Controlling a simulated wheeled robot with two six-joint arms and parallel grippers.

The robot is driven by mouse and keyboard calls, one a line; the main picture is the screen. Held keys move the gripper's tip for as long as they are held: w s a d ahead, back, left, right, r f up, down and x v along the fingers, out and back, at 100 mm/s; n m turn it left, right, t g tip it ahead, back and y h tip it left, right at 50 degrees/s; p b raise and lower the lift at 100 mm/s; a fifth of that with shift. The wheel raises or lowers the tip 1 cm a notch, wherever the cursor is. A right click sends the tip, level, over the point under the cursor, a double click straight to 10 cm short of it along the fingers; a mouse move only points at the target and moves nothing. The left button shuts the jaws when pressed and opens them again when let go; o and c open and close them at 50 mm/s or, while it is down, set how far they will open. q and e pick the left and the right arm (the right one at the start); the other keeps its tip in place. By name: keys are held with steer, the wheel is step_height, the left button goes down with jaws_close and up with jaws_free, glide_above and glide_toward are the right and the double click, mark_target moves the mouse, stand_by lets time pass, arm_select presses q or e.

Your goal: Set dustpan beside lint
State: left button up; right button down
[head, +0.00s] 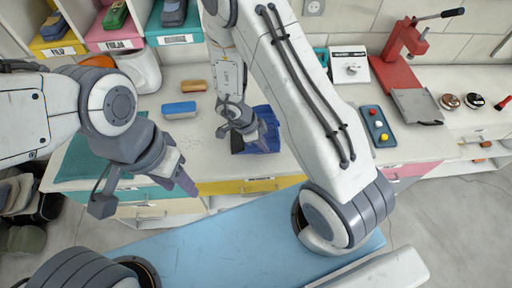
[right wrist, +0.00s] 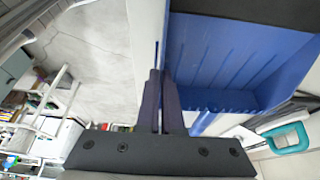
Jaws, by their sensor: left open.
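The blue dustpan (head: 262,137) lies on the counter near its front edge, partly hidden by my right gripper (head: 240,122). It fills the upper right of the right wrist view (right wrist: 225,60). In that view my right gripper's two fingers (right wrist: 162,105) are close together along the dustpan's side; I cannot tell whether its thin wall is between them. My left gripper (head: 145,192) is open and empty, in front of the counter and left of the dustpan. I cannot identify the lint for sure; faint specks (head: 192,140) show on the counter left of the dustpan.
A blue block or brush (head: 179,110) and an orange-brown one (head: 194,86) lie behind on the counter (head: 215,175). Labelled bins (head: 112,38) stand at the back left. A red press (head: 400,60) and a tray with coloured knobs (head: 378,126) are at the right.

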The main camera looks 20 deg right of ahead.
steer(key=shift+w+a+f, duration=0.6)
steer(key=shift+w+a, duration=0.15)
steer(key=shift+w, duration=0.1)
steer(key=shift+w+a+f+p, duration=0.1)
steer(key=shift+f+p, duration=0.1)
steer(key=shift+p, duration=0.1)
steer(key=shift+f, duration=1.95)
steer(key=shift+f, duration=0.1)
steer(key=c, duration=1.1)
jaws_free()
steer(key=v, duration=1.2)
steer(key=shift+b, duration=0.35)
